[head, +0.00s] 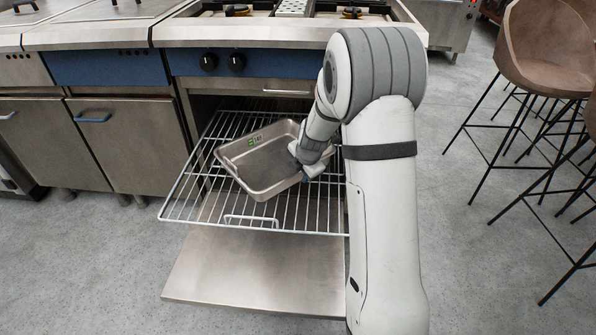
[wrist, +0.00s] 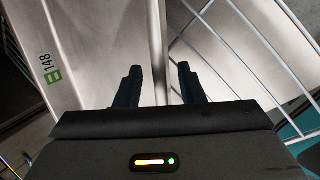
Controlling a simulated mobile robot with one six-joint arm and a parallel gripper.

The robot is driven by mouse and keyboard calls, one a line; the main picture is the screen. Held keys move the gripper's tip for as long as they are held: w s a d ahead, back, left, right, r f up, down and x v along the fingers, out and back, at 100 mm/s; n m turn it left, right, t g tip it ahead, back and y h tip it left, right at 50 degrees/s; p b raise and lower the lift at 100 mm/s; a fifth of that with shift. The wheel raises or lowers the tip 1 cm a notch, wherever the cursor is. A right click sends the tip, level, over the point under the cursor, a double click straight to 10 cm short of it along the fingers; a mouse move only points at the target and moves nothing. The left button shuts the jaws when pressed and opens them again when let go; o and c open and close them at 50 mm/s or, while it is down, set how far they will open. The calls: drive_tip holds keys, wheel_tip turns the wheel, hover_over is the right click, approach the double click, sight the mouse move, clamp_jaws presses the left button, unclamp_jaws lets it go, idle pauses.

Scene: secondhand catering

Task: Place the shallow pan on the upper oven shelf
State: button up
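The shallow pan (head: 262,178) is a rectangular steel tray with a green mark on its inner wall. It appears to rest, turned at an angle, on the pulled-out upper wire shelf (head: 190,200). My gripper (head: 303,166) is at the pan's right side. In the wrist view, my gripper's two dark fingers (wrist: 160,82) are apart, one on each side of the pan's rim (wrist: 156,50), with gaps visible beside it. The pan's labelled inside (wrist: 90,60) is on the left and shelf wires (wrist: 235,50) are on the right. My arm hides part of the shelf's right side.
The lowered oven door (head: 255,275) lies below the shelf. The stove front with black knobs (head: 222,62) is above. Steel cabinets (head: 125,135) stand at left. Bar stools (head: 545,50) stand at right, with open floor (head: 465,230) between them and my arm.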

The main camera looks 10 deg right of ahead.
drive_tip(key=a+p+v, duration=0.1)
drive_tip(key=p+v, duration=0.2)
drive_tip(key=v, duration=0.8)
drive_tip(key=s+a+r+m+g, duration=0.1)
drive_tip(key=s+r+m+g, duration=0.1)
drive_tip(key=s+m, duration=0.9)
drive_tip(key=s+r+m+g, duration=0.1)
drive_tip(key=s+r+m, duration=0.3)
drive_tip(key=s+m, duration=0.8)
drive_tip(key=s, duration=0.4)
drive_tip(key=shift+s+a+r+g+h, duration=0.15)
drive_tip(key=shift+s+a+g+h, duration=0.15)
drive_tip(key=shift+s+a+g, duration=0.1)
drive_tip(key=shift+w, duration=0.1)
wheel_tip(320, 180, up, 31)
drive_tip(key=t+p, duration=0.1)
drive_tip(key=p, duration=2.7)
drive_tip(key=shift+s, duration=0.35)
